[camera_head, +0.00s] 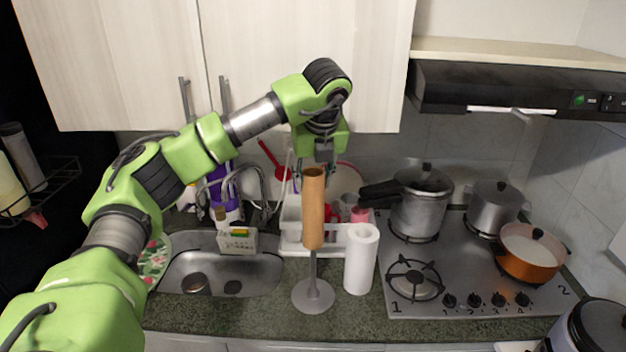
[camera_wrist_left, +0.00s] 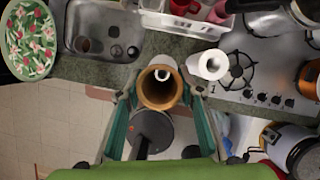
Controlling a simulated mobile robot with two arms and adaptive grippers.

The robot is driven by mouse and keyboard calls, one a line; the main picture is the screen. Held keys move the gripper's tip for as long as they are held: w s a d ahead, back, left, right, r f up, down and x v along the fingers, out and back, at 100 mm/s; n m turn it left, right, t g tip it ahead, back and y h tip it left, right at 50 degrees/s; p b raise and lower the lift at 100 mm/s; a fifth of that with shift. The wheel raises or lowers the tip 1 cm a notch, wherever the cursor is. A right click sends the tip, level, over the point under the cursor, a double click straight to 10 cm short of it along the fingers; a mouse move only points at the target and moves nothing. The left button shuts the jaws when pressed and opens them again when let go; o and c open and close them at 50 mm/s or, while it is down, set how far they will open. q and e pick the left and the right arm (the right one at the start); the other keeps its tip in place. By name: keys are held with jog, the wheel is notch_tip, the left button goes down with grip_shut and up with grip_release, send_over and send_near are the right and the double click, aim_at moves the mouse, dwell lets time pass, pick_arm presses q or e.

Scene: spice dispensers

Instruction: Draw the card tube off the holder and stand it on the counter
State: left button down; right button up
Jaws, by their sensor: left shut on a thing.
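The brown card tube (camera_head: 313,215) is upright in the head view. Its lower end is above the round grey base of the holder (camera_head: 313,297), with a length of bare pole showing below. In the left wrist view I look into the open top of the tube (camera_wrist_left: 160,88); a pale rod end shows inside. My left gripper (camera_head: 318,168) is shut on the tube near its top, with a finger on either side in the left wrist view (camera_wrist_left: 160,97). My right gripper is not in view.
A white paper roll (camera_head: 361,262) stands close to the right of the holder. A white rack (camera_head: 292,238) is behind, the sink (camera_head: 215,275) to the left, and the stove (camera_head: 480,290) with pots to the right. Some counter (camera_head: 250,318) is clear in front.

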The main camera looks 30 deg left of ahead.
pick_arm(q)
jog(key=shift+r+p, duration=0.6)
jog(key=shift+r, duration=2.7)
notch_tip(320, 180, up, 4)
jog(key=shift+f, duration=0.15)
dwell(0.3)
